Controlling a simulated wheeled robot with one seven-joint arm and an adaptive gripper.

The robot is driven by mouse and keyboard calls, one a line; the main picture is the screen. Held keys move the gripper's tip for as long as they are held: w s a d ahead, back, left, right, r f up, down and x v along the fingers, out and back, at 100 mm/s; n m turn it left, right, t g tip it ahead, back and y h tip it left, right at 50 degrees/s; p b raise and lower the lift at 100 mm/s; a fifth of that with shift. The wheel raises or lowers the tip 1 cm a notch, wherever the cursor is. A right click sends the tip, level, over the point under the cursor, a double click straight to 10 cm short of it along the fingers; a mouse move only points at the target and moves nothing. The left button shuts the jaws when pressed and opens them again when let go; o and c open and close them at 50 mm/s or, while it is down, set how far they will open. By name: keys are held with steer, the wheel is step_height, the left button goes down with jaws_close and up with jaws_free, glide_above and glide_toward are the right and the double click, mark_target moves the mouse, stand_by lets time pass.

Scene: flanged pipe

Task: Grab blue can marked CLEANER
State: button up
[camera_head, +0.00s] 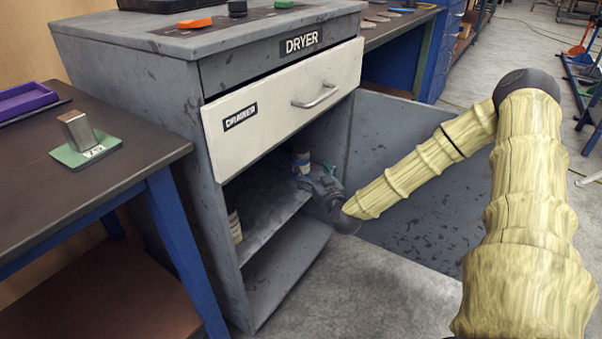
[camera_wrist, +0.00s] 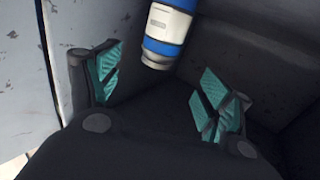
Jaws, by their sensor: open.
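A blue and white can (camera_wrist: 166,34) stands at the top of the wrist view, just beyond the gap between my fingers. No CLEANER marking can be read on it. In the head view, a small can (camera_head: 301,155) stands on the cabinet shelf just behind my gripper, mostly hidden. My gripper (camera_head: 317,172) is inside the open lower part of the grey cabinet, above the shelf. Its teal finger pads are spread wide and empty in the wrist view (camera_wrist: 158,82). The can appears apart from both pads.
Another can (camera_head: 235,226) stands at the left of the shelf (camera_head: 268,228), partly hidden by the cabinet side. The white drawer (camera_head: 284,95) juts out above the opening. The open cabinet door (camera_head: 415,185) lies behind my arm. A grey wall (camera_wrist: 25,60) is close to my left finger.

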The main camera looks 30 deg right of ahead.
mark_target(304, 161)
steer(key=b+x, duration=0.2)
steer(key=x, duration=0.3)
steer(key=shift+w+d+f, duration=0.1)
steer(key=shift+w+d, duration=0.05)
steer(key=shift+w, duration=0.15)
steer(key=b+x, duration=0.1)
steer(key=x, duration=0.1)
steer(key=b+x, duration=0.2)
steer(key=shift+w+f, duration=0.15)
steer(key=shift+f, duration=0.25)
steer(key=shift+w+r, duration=0.15)
steer(key=shift+w, duration=0.3)
steer(key=shift+c, duration=0.3)
steer(key=c, duration=1.3)
steer(key=shift+r, duration=0.15)
